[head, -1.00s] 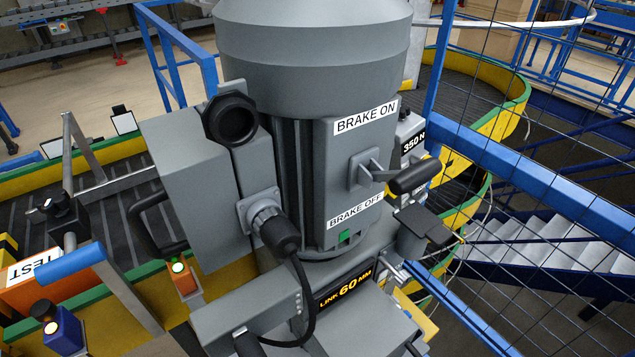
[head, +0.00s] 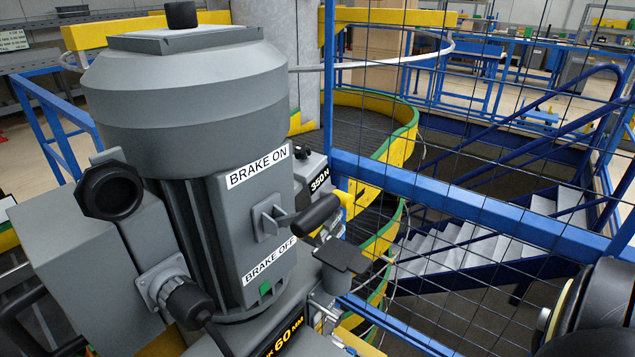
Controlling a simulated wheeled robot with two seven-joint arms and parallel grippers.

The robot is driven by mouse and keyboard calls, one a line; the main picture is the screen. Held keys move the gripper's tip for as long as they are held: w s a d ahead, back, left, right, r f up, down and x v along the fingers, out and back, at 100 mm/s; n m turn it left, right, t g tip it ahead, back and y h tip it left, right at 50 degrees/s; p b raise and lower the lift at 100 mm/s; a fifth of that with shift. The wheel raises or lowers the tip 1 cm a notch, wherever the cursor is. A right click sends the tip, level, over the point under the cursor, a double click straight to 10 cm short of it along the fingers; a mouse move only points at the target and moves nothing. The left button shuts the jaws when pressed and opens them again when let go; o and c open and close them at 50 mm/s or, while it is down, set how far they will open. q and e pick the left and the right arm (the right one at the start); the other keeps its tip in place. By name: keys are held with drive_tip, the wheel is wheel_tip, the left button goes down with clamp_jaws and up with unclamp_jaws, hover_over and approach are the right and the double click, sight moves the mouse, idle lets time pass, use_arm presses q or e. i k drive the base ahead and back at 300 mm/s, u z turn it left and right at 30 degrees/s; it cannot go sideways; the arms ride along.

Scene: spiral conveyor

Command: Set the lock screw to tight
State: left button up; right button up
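No part in the head view is labelled as the lock screw, and I cannot tell its setting. Beside the grey motor (head: 185,85) is a flat black paddle-like piece (head: 343,257). A small metal rod (head: 374,254) sticks out to its right. Below are small metal fittings (head: 322,308), partly hidden, by the "60 MM" label (head: 284,334). A "350 N" plate (head: 320,181) is behind the brake lever (head: 316,214). A rounded black and pale part at the lower right edge seems to be my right arm; its fingertips do not show. My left gripper is out of view.
A blue rail (head: 470,200) and black wire mesh run across the right side. Grey stairs (head: 460,245) lie beyond the mesh. The yellow and green spiral conveyor (head: 400,150) curves behind the motor. A cable connector (head: 188,300) projects at the motor's lower left.

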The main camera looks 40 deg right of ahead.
sight(303, 152)
drive_tip(key=u, duration=0.75)
drive_tip(key=k, duration=1.3)
drive_tip(key=z, duration=1.35)
drive_tip(key=i, duration=1)
drive_tip(key=u, duration=0.05)
